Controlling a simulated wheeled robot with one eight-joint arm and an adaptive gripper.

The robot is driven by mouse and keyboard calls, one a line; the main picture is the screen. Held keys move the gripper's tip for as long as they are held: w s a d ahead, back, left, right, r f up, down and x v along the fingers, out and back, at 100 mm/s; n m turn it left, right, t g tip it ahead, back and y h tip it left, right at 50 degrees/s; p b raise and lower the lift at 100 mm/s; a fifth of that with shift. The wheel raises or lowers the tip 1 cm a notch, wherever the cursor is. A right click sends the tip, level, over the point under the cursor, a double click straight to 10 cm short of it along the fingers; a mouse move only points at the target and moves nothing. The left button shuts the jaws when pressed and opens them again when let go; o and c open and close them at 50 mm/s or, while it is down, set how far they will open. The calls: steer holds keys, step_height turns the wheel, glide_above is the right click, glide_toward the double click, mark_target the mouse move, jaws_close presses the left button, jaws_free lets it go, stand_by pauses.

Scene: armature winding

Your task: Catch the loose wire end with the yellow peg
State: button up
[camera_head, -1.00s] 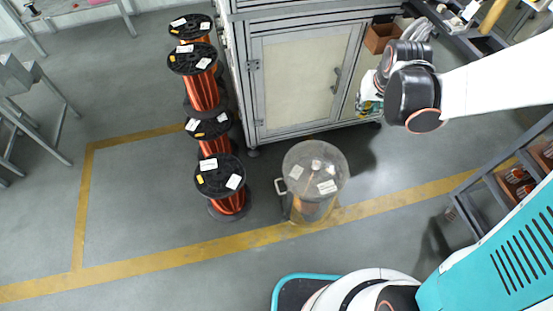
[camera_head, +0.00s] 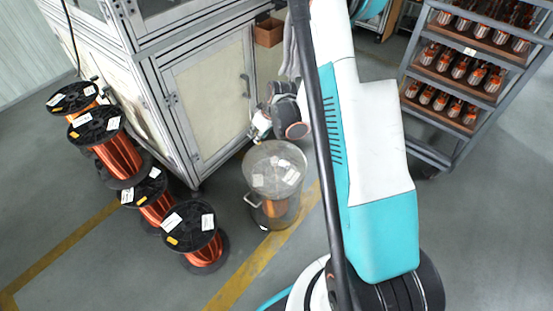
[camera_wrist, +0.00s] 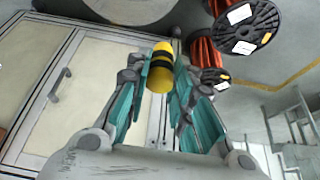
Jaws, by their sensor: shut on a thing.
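My gripper (camera_wrist: 161,75) is shut on the yellow peg (camera_wrist: 161,62), which has a black band around it. The peg sits between the teal finger pads and points away from the wrist camera. In the head view my arm stands right of centre, and its wrist is near the cabinet's lower right, above the clear drum. I cannot make out the loose wire end in either view. Copper wire spools with black flanges (camera_head: 118,155) stand in a row at the left; some also show at the upper right of the wrist view (camera_wrist: 245,25), beyond the gripper.
A grey-framed cabinet (camera_head: 205,100) stands behind the spools. A clear lidded drum (camera_head: 272,185) is on the floor in front of it. A rack (camera_head: 425,145) of copper-wound parts is at the upper right. Open floor lies at the lower left.

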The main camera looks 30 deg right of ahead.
steer(key=d+f+n+b, duration=0.15)
steer(key=d+f, duration=0.25)
steer(key=f, duration=0.4)
steer(key=d+f+n+b, duration=0.15)
steer(key=d+f, duration=0.25)
steer(key=f, duration=0.4)
steer(key=shift+m+y, duration=0.3)
steer(key=shift+y, duration=0.1)
steer(key=shift+w+d+f+b, duration=0.2)
steer(key=shift+w+d+f, duration=0.2)
steer(key=shift+w+f, duration=0.5)
steer(key=shift+w+d+f+b, duration=0.2)
steer(key=shift+w+d+f, duration=0.25)
steer(key=shift+w+f, duration=0.45)
steer(key=shift+w+d+f+b, duration=0.2)
steer(key=shift+w+d+f, duration=0.3)
steer(key=shift+w, duration=0.6)
steer(key=shift+a, duration=0.1)
